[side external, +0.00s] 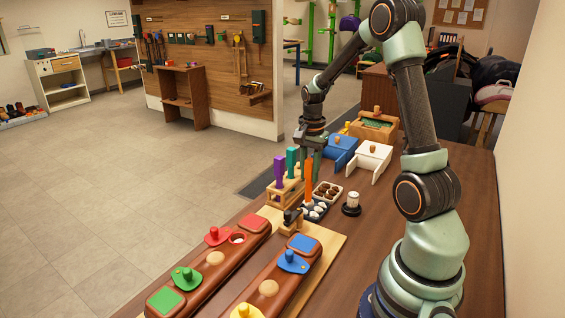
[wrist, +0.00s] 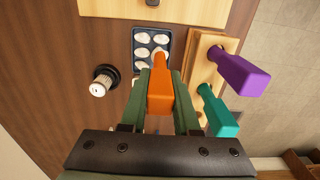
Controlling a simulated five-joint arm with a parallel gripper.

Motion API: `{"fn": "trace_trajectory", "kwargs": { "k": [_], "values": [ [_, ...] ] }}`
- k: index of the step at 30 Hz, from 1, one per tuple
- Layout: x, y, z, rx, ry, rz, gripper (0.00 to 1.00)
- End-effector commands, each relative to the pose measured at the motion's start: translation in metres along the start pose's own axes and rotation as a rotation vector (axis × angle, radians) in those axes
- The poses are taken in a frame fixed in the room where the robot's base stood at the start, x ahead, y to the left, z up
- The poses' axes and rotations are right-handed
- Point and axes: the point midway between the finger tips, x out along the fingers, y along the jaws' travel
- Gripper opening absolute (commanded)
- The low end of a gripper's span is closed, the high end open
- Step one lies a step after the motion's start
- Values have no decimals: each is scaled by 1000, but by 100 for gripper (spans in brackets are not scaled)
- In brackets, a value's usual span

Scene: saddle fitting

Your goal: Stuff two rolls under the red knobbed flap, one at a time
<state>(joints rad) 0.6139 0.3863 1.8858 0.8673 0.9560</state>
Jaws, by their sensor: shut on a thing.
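My gripper (wrist: 160,78) is shut on an orange-handled tool (wrist: 160,92), which points down over the dark tray. The tool also shows in the side external view (side external: 309,182). White rolls (wrist: 150,50) sit in the dark tray (wrist: 136,62); the tool's end is close to the near rolls, and I cannot tell whether it touches one. The red knobbed flap (side external: 217,236) lies on the left long brown block (side external: 213,268), beside a round opening (side external: 237,238) with something pale in it. What lies under the flap is hidden.
A wooden rack (side external: 285,192) holds purple (side external: 279,172) and teal (side external: 291,162) tools beside the tray. Green (side external: 185,278), blue (side external: 293,262) and yellow (side external: 245,311) knobbed flaps lie on the blocks.

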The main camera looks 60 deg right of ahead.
Motion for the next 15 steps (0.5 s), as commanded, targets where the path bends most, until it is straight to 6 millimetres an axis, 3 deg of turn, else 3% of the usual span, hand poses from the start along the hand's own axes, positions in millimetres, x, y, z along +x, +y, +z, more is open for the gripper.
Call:
{"fn": "trace_trajectory", "kwargs": {
  "k": [15],
  "values": [
    [-35, -1, -1, 0, 3, -4, 0]
  ]
}}
